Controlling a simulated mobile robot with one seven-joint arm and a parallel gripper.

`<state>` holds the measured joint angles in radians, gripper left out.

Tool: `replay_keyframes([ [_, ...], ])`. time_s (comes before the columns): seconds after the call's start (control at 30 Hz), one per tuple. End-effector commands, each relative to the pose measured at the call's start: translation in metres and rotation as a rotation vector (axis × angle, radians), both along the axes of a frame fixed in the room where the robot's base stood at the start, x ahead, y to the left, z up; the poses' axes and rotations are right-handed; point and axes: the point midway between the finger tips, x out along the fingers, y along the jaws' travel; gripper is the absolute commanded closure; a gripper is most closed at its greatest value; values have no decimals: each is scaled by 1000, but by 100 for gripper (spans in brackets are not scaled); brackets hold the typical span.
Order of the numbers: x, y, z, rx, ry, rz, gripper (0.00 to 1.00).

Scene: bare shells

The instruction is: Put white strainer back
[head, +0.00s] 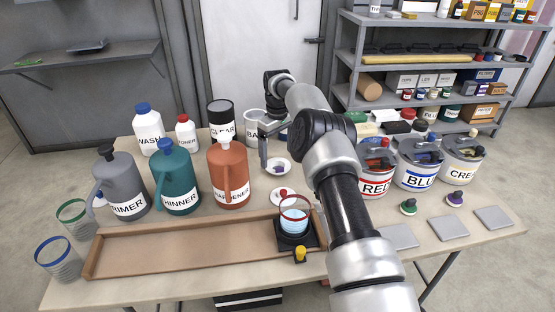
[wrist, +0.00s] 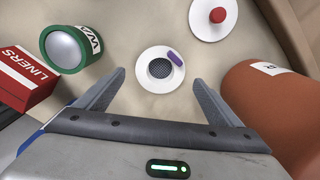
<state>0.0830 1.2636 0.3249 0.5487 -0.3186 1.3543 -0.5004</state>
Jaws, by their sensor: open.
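The white strainer (wrist: 150,82) lies on the table in the wrist view, a round white disc with a dark mesh centre and a purple tab. In the head view it is a small white dish (head: 277,167), partly behind my arm. My gripper (wrist: 158,78) is open and empty above it, its fingers to either side in the picture; contact is not visible. In the head view my gripper (head: 263,152) points down between the orange hardener jug and the white containers behind. A red-rimmed clear cup (head: 294,216) with blue contents stands on a black stand (head: 312,238).
The orange jug (wrist: 262,100) stands close on the right in the wrist view, with a white lid with a red knob (wrist: 225,22) beyond. A green-rimmed can (wrist: 70,48) and red liners box (wrist: 22,78) are left. A wooden tray (head: 190,254) lies in front.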

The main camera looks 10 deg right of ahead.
Motion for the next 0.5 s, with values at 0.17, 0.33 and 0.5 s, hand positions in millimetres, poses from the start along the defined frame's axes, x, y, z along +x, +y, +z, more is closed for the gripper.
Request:
replay_keyframes([
  [0.17, 1, 0, 44, 1, -3, 0, 12],
  [0.33, 0, 0, 70, 1, -1, 0, 12],
  [0.5, 0, 1, 87, -1, -4, 0, 12],
])
